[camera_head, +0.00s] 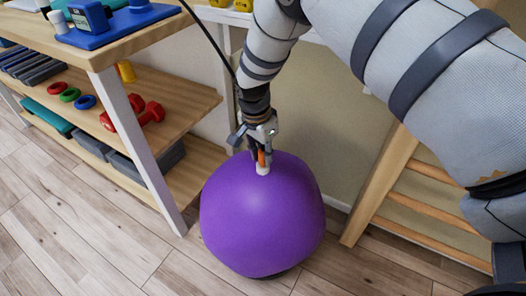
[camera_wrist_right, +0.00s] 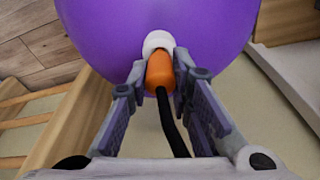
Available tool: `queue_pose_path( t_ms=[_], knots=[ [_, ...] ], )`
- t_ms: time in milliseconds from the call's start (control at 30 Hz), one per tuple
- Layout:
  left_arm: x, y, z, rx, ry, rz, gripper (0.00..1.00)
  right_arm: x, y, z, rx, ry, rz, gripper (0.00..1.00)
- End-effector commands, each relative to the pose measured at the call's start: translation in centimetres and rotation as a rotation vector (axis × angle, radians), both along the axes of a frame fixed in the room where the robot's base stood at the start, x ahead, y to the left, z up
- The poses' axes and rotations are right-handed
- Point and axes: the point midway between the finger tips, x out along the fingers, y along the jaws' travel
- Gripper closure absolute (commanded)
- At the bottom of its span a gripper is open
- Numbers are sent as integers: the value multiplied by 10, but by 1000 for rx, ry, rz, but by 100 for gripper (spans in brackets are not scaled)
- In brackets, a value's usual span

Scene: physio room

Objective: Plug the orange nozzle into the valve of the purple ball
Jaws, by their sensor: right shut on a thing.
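The purple ball (camera_head: 262,220) rests on the floor in the middle of the head view, and it fills the top of the right wrist view (camera_wrist_right: 100,30). Its white valve (camera_head: 263,170) is on top; it also shows in the wrist view (camera_wrist_right: 157,40). My right gripper (camera_head: 258,150) is above the ball, shut on the orange nozzle (camera_wrist_right: 160,72), with a finger on each side. The nozzle's front end meets the white valve in the wrist view; how deep it sits I cannot tell. A black hose (camera_wrist_right: 170,125) runs back from the nozzle. My left gripper is not in view.
A wooden shelf unit (camera_head: 140,46) with red dumbbells (camera_head: 146,112), coloured rings and blue items stands left of the ball. A slanted wooden ladder frame (camera_head: 385,185) leans at the right. Bare plank floor (camera_head: 100,240) lies at the front left.

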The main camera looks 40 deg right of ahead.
Motion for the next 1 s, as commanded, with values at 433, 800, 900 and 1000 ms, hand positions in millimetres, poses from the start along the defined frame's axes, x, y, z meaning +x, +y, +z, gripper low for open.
queue_pose_path(
  t_ms=[433, 800, 900, 1000],
  knots=[
    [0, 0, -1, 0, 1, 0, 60, 0, 0, -6, -1, 0, 1, 76],
    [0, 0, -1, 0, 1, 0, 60, 0, 0, -6, 0, 0, 0, 55],
    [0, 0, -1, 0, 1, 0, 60, 0, 0, -6, 0, 0, 0, 55],
    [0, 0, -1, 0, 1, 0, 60, 0, 0, -6, 0, 0, 0, 55]
  ],
)
